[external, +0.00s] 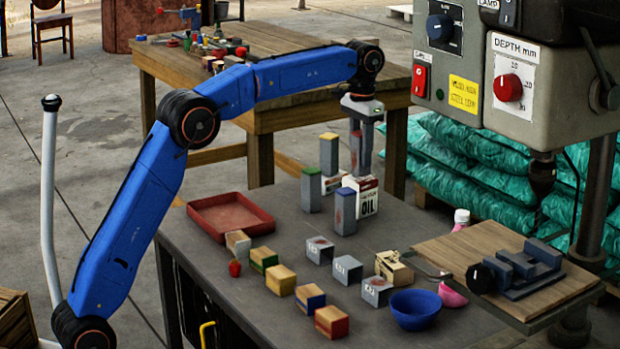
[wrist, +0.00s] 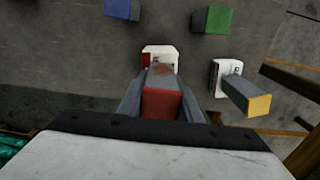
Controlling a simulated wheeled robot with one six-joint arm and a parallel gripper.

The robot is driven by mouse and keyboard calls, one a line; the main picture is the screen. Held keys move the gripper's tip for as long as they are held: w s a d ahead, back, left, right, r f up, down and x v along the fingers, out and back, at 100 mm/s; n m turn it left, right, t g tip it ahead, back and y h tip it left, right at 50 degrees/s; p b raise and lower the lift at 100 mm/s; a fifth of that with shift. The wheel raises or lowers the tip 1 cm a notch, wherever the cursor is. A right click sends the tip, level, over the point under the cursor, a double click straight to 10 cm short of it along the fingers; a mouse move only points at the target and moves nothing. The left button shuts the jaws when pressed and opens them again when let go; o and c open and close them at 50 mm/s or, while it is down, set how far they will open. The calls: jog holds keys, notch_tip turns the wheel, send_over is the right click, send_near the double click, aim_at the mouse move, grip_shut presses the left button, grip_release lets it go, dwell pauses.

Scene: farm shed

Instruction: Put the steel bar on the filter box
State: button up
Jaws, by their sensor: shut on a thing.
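My gripper (external: 361,150) points down over the middle of the bench, shut on an upright grey steel bar with a red top, which shows best in the wrist view (wrist: 162,103). A white and red box marked OIL (external: 367,197) stands directly below the bar; it also shows in the wrist view (wrist: 160,54). The bar's lower end appears at the box's top, but I cannot tell whether they touch. A second white box (external: 333,183) stands behind, with a yellow-topped grey bar (external: 329,154) upright over it. I cannot read which box is the filter box.
A green-topped bar (external: 311,190) and a blue-topped bar (external: 345,212) stand close by. A red tray (external: 231,216) lies left. Several small blocks, a blue bowl (external: 415,310) and a drill press with a vise (external: 520,268) occupy the front and right.

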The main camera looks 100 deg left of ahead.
jog(key=shift+f, duration=0.4)
jog(key=o, duration=1.2)
jog(key=shift+f, duration=0.1)
notch_tip(320, 180, up, 12)
jog(key=shift+f, duration=0.25)
jog(key=shift+r, duration=0.4)
jog(key=shift+d, duration=0.1)
